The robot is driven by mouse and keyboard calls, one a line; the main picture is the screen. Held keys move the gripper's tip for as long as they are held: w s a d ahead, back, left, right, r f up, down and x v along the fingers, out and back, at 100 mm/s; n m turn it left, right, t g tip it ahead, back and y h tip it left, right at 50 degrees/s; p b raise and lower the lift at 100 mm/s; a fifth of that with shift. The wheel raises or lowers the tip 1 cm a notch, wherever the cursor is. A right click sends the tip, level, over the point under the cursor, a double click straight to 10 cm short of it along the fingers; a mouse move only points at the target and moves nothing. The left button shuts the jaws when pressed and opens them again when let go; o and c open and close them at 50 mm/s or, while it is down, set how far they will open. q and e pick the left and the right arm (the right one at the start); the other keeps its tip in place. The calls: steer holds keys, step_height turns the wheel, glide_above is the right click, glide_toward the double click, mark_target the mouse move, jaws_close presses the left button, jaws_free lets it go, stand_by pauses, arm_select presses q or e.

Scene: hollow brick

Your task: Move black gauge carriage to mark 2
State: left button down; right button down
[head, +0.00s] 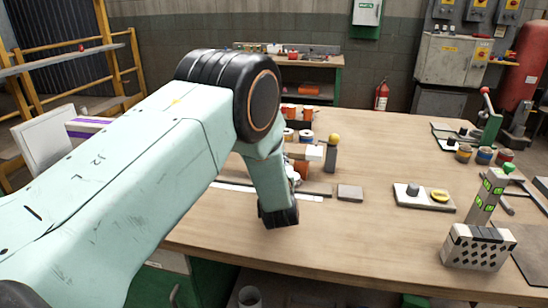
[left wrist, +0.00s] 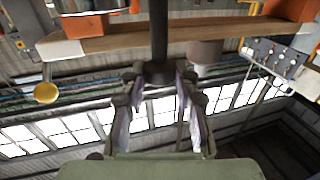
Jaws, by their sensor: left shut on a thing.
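My left arm comes in from the left in the head view and reaches over the bench; its wrist hides the left gripper there. In the left wrist view the left gripper (left wrist: 160,88) is shut on a dark upright piece (left wrist: 160,32), which seems to belong to the black gauge carriage. The carriage's body is not clearly visible. A dark rail with a white strip (head: 231,187) lies on the bench, partly behind my arm. Where the carriage stands along it, and mark 2, cannot be made out. My right gripper is not in view.
A grey post with a yellow ball (head: 334,139) stands just beyond the rail; the ball shows in the left wrist view (left wrist: 46,93). A flat grey block (head: 350,193) lies by the rail's right end. A white plate (head: 424,197) and a perforated box (head: 478,248) stand farther right. Bench front is clear.

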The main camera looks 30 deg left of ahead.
arm_select(q)
steer(key=shift+r, duration=0.1)
steer(key=c, duration=1)
jaws_free()
steer(key=shift+w, duration=0.1)
steer(key=v, duration=1.2)
steer(key=shift+d, duration=0.1)
